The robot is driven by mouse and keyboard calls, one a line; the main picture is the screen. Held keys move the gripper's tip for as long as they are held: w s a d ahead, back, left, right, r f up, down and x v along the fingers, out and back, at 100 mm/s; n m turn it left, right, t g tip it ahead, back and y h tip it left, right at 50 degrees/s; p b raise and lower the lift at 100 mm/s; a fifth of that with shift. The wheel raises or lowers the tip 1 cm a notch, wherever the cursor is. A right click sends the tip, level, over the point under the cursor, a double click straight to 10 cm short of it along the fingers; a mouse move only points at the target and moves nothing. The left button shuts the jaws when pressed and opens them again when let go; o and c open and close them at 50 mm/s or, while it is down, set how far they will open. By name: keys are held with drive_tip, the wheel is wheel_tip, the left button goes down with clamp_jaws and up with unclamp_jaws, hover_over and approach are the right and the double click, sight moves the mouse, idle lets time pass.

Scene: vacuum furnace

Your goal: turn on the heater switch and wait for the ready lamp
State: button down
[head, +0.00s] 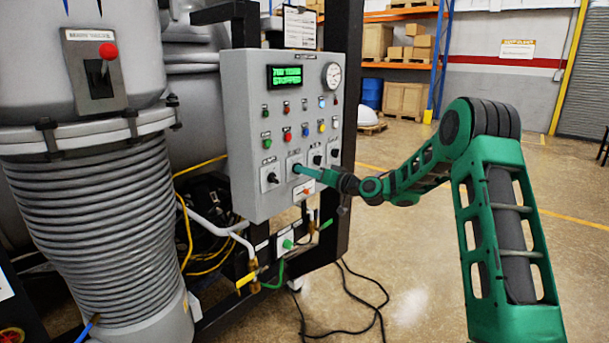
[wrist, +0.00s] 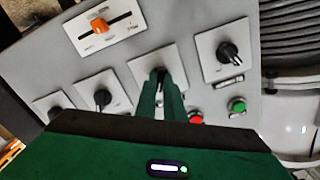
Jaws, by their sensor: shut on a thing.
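The grey control panel (head: 240,110) carries a row of black rotary switches on white plates. My gripper (head: 297,168) reaches it from the right, at the second switch from the left. In the wrist view, my gripper's green fingers (wrist: 160,97) are shut on that switch's black knob (wrist: 158,74), which they mostly hide. The switch labels are too small to read, so I cannot tell which is the heater switch. Above them are rows of small coloured lamps or buttons; a light blue one (head: 322,101) looks bright. I cannot tell which is the ready lamp. The green display (head: 286,76) seems to read "STOPPED" on its lower line.
An orange slider (wrist: 100,26) sits on the panel below the switches. Other knobs flank the held one closely, such as the leftmost switch (head: 270,178). A ribbed grey furnace column (head: 95,230) stands left. Black cables (head: 350,315) lie on the floor.

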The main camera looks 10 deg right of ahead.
drive_tip(key=shift+w+d+r, duration=0.15)
drive_tip(key=shift+d, duration=0.25)
drive_tip(key=c, duration=1.9)
unclamp_jaws()
drive_tip(key=shift+o, duration=0.2)
drive_tip(key=shift+a, duration=0.15)
drive_tip(key=v, duration=1)
drive_tip(key=shift+s+d, duration=0.25)
drive_tip(key=shift+s, duration=0.05)
